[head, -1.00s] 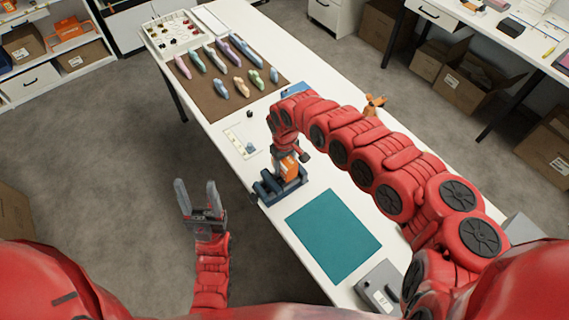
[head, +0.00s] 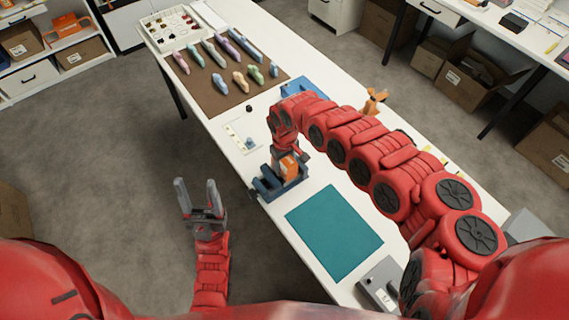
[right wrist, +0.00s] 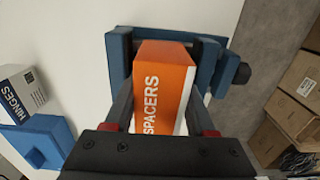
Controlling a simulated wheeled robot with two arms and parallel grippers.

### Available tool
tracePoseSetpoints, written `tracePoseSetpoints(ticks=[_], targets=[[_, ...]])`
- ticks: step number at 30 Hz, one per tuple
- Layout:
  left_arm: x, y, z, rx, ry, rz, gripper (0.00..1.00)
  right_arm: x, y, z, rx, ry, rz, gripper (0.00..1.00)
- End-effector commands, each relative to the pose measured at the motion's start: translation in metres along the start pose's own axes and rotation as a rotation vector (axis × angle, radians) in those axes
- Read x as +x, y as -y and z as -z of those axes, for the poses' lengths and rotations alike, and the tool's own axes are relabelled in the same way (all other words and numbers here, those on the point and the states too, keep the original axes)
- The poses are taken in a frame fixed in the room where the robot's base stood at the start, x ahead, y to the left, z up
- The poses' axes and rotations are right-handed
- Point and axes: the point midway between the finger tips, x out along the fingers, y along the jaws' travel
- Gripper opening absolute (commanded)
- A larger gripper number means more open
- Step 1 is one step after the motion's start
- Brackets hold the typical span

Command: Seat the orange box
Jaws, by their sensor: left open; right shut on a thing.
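The orange box (head: 287,166), lettered SPACERS in the right wrist view (right wrist: 160,85), is held in my right gripper (head: 287,156). In the right wrist view the gripper's dark fingers (right wrist: 160,112) lie on both sides of the box. The box is at the blue vise-like holder (head: 268,187), with blue parts (right wrist: 120,55) around its far end. Whether its far end rests on the holder's floor is hidden. My left gripper (head: 198,197) is open and empty, off the table's left side.
A teal mat (head: 333,230) lies in front of the holder. A white HINGES box (right wrist: 20,92) stands by another blue piece (right wrist: 40,142). A brown mat (head: 200,85) with several coloured shapes lies farther back. A grey box (head: 380,285) is at the near edge.

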Motion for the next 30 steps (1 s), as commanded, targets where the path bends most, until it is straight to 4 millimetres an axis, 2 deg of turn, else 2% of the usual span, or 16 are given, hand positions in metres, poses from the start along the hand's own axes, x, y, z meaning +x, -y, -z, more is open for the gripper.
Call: tracePoseSetpoints(ticks=[12,13,18,25,30], targets=[[-0.011,-0.001,-0.002,0.0,0.0,0.0,0.56,0.014,0.0,0.0,0.0,0.0,0.0,0.0],[-0.01,-0.001,-0.002,0.0,0.0,0.0,0.56,0.013,0.0,0.0,0.0,0.0,0.0,0.59],[-0.009,0.0,-0.002,0.0,0.0,0.0,0.56,0.012,0.0,0.0,0.0,-0.001,0.0,0.9],[-0.01,-0.001,-0.002,0.0,0.0,0.0,0.56,0.006,-0.002,0.001,0.001,-0.004,-0.002,0.91],[-0.014,-0.001,-0.002,0.0,0.0,0.0,0.56,-0.018,-0.004,0.002,0.001,-0.006,-0.006,0.91]])
